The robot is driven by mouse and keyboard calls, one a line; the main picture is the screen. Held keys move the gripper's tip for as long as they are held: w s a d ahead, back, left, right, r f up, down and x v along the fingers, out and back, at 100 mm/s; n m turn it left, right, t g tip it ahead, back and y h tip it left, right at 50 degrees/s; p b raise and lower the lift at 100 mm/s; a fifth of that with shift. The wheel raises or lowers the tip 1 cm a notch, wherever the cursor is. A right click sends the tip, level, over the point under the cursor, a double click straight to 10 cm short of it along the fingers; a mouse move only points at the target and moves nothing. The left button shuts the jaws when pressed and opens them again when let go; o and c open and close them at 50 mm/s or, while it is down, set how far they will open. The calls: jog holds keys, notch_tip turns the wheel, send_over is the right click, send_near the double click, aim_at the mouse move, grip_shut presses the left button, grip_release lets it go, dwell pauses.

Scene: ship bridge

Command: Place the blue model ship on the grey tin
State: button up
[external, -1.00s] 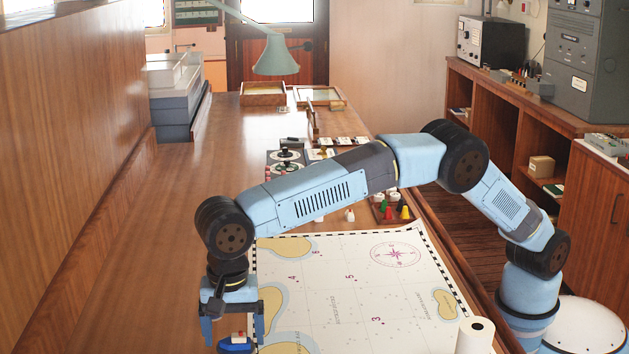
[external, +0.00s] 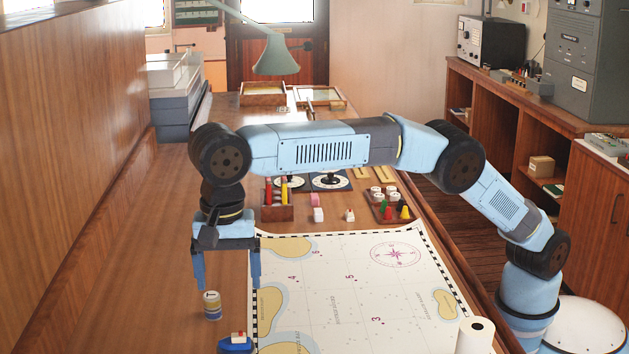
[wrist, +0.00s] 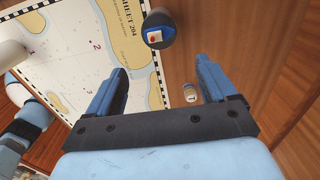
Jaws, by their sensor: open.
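The blue model ship (external: 236,346), with a white and red top, is at the bottom edge of the external view, partly cut off. In the wrist view the ship (wrist: 154,38) appears on top of a dark round thing, which looks like the grey tin (wrist: 160,19). The tin is below the picture edge in the external view. My gripper (external: 228,284) is open and empty, fingers pointing down, above and behind the ship and apart from it. Its two fingers (wrist: 160,72) are spread wide in the wrist view.
A small striped can (external: 212,306) stands on the table just behind the ship, below my gripper. A sea chart (external: 340,285) lies to the right, with a white paper roll (external: 475,336) at its corner. A pen box (external: 278,208) stands farther back.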

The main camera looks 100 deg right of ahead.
jog(key=shift+r, duration=0.1)
jog(key=s+d+r+n+t, duration=0.1)
jog(key=s+d+r+n, duration=0.1)
jog(key=s+d+r, duration=0.4)
jog(key=s+d+r+n, duration=0.2)
jog(key=d+r, duration=0.1)
jog(key=d, duration=0.4)
jog(key=s+d+r+n+t+y, duration=0.15)
jog(key=s+d+r+n, duration=0.25)
jog(key=s+d, duration=0.85)
jog(key=s+d+f+n+t, duration=0.1)
jog(key=s+d+f+n, duration=0.1)
jog(key=s, duration=0.8)
jog(key=s+d+f+n+t+h, duration=0.1)
jog(key=s+d+f+n, duration=0.1)
jog(key=s+f+n, duration=0.2)
jog(key=s+d+f+n+t, duration=0.1)
jog(key=s+d+f+n, duration=0.2)
jog(key=s+f, duration=0.5)
jog(key=s+n, duration=0.1)
jog(key=s, duration=0.9)
